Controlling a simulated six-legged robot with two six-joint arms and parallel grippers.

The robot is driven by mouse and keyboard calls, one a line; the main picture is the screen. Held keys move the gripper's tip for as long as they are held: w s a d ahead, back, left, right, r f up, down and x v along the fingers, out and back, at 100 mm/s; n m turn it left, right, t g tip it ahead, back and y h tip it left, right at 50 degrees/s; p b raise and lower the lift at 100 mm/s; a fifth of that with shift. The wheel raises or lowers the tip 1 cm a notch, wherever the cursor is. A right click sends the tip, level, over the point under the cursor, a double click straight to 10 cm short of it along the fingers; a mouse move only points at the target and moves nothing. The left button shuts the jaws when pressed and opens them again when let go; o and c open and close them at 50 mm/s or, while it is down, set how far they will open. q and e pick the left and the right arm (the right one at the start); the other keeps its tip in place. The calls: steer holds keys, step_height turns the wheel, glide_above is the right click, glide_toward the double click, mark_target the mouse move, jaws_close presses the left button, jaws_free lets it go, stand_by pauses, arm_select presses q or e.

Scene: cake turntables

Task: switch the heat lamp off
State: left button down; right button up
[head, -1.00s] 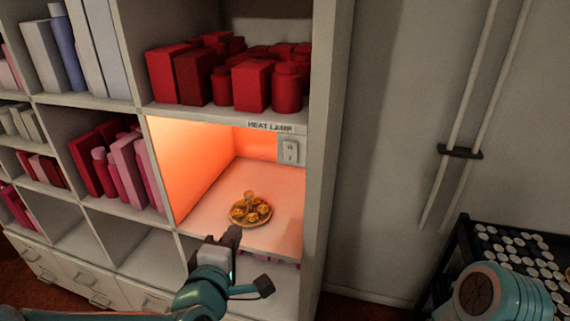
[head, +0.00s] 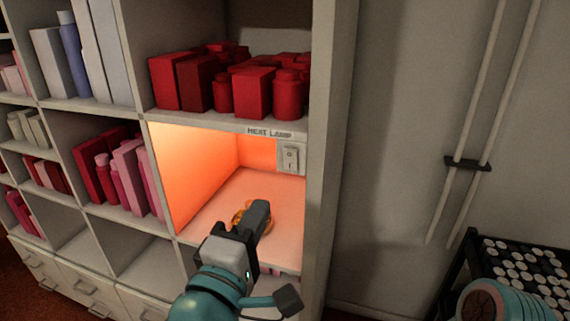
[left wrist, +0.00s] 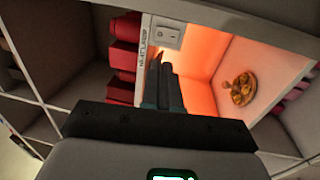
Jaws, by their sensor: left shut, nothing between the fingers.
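The heat lamp switch (head: 290,157) is a pale rocker plate at the upper right of a glowing orange shelf compartment, under a "HEAT LAMP" label (head: 269,132). In the left wrist view the switch (left wrist: 168,37) sits just beyond the fingertips, with the label beside it. The compartment glows orange, so the lamp is lit. My left gripper (head: 262,208) is shut and empty, in front of the compartment, below and left of the switch and apart from it. It also shows in the left wrist view (left wrist: 160,68). My right gripper is not in view.
A plate of small golden pastries (left wrist: 242,90) stands on the compartment floor; in the head view my gripper partly covers it. Red boxes and jars (head: 230,80) fill the shelf above. A black rack with white discs (head: 515,265) stands at the lower right.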

mark_target(290, 155)
arm_select(q)
steer(key=p+x, duration=0.3)
steer(key=x, duration=1)
steer(key=shift+w, duration=0.15)
steer(key=shift+d, duration=0.1)
steer(key=shift+r, duration=0.1)
steer(key=shift+w+r+g+p, duration=0.2)
steer(key=shift+r+g+p, duration=0.15)
steer(key=shift+p, duration=0.4)
steer(key=shift+s+f+b, duration=0.15)
steer(key=shift+f+b, duration=0.1)
steer(key=shift+b, duration=0.05)
steer(key=shift+f, duration=0.1)
